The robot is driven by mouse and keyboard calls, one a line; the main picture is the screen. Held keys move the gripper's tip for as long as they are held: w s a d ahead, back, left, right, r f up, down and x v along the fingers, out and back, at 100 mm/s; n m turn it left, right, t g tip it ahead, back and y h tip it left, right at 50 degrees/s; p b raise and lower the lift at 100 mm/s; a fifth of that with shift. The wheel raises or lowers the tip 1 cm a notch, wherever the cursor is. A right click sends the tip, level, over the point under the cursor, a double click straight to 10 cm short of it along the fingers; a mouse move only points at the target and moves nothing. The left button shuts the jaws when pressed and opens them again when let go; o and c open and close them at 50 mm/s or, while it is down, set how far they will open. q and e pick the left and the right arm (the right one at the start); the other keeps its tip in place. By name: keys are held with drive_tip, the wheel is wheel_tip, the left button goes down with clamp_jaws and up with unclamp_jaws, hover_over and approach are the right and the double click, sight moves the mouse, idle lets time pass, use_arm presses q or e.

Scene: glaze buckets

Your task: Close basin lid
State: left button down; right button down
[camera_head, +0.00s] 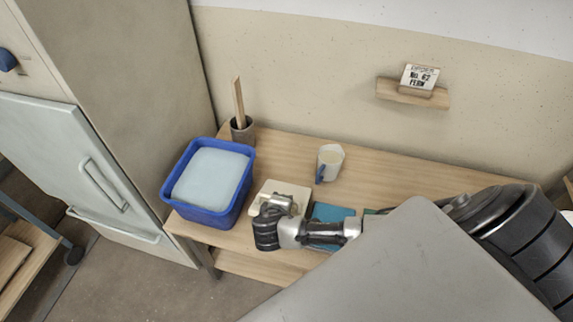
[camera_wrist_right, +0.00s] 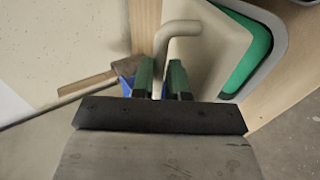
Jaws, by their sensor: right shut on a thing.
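The cream lid (camera_head: 268,188) is near the front of the table, just right of the blue tub. My right gripper (camera_head: 283,203) is over it. In the right wrist view, its green-padded fingers (camera_wrist_right: 160,76) are shut on the bent cream handle (camera_wrist_right: 180,29) of the lid, whose flat panel (camera_wrist_right: 212,48) lies beyond. The basin shows as a teal patch (camera_head: 332,212) right of the lid, partly hidden by my arm. In the right wrist view, a grey rim around a green interior (camera_wrist_right: 250,55) shows beside the lid panel. My left gripper is not in view.
A blue tub (camera_head: 236,195) with a pale filling stands at the table's left end. A mug (camera_head: 331,158) and a dark pot (camera_head: 242,130) with a wooden stick stand behind. A wall shelf (camera_head: 425,98) carries a label card.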

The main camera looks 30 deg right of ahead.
drive_tip(key=shift+t+h, duration=0.6)
drive_tip(key=f+b, duration=0.1)
drive_tip(key=s+a+f, duration=0.1)
drive_tip(key=f, duration=0.1)
drive_tip(key=a+f+b, duration=0.1)
drive_tip(key=shift+s+f+b, duration=0.25)
drive_tip(key=shift+s+b, duration=0.1)
drive_tip(key=shift+s+a+f+b, duration=0.2)
drive_tip(key=shift+f+b, duration=0.25)
drive_tip(key=shift+f, duration=0.3)
drive_tip(key=shift+s+a+f, duration=0.1)
drive_tip(key=shift+s+f, duration=0.15)
drive_tip(key=shift+f, duration=0.1)
drive_tip(key=shift+s+f, duration=0.1)
drive_tip(key=shift+s, duration=0.05)
drive_tip(key=c, duration=1.5)
unclamp_jaws()
drive_tip(key=shift+a, duration=0.1)
drive_tip(key=shift+c, duration=0.2)
drive_tip(key=shift+o, duration=0.7)
drive_tip(key=shift+f, duration=0.1)
drive_tip(key=v, duration=1)
drive_tip(key=shift+a+r+b, duration=0.3)
drive_tip(key=shift+r+b, duration=0.1)
drive_tip(key=shift+b, duration=0.05)
